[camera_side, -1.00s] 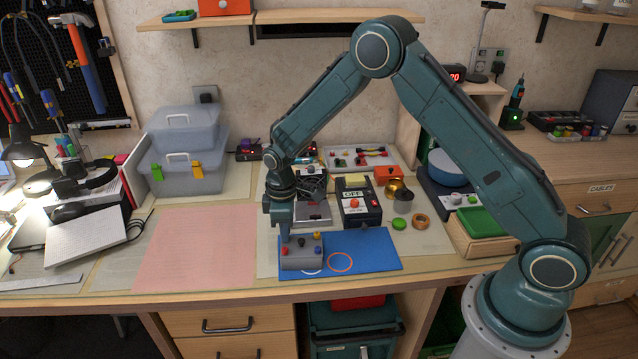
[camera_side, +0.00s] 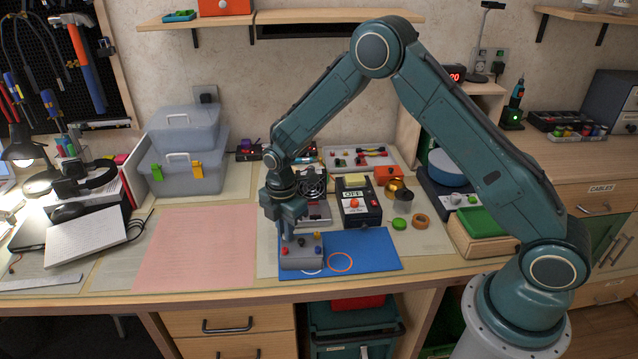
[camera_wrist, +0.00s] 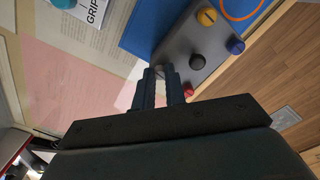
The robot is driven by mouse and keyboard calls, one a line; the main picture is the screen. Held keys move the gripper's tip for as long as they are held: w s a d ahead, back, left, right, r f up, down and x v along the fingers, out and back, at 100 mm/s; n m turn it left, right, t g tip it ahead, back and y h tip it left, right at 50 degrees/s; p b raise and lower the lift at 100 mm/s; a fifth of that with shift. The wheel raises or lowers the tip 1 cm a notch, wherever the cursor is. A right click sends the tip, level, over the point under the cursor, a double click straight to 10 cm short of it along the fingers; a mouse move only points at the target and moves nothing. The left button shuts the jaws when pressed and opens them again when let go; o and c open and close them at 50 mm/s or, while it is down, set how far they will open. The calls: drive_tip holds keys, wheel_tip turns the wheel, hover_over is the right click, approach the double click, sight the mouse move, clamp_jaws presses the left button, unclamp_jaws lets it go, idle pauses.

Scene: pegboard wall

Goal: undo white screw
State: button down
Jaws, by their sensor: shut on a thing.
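A grey block (camera_side: 302,261) with coloured screw heads stands on a blue mat (camera_side: 370,250). Red (camera_wrist: 188,90), yellow (camera_wrist: 206,17), blue (camera_wrist: 236,46) and dark (camera_wrist: 197,62) heads show in the wrist view. My gripper (camera_side: 288,238) points down at the block's back-left corner. In the wrist view my gripper (camera_wrist: 161,73) has its fingers close together at that corner, shut on what I take to be the white screw. That screw is hidden by the fingers, so I cannot see how far it sits in the block.
The mat bears a white ring outline and an orange ring outline (camera_side: 340,262). A black box marked OFF (camera_side: 358,205) stands behind the mat. The pink mat (camera_side: 200,248) at left is clear.

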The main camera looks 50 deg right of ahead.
drive_tip(key=shift+n, duration=0.5)
drive_tip(key=c, duration=1.4)
unclamp_jaws()
drive_tip(key=shift+c, duration=0.2)
drive_tip(key=shift+r, duration=0.1)
wheel_tip(320, 180, up, 14)
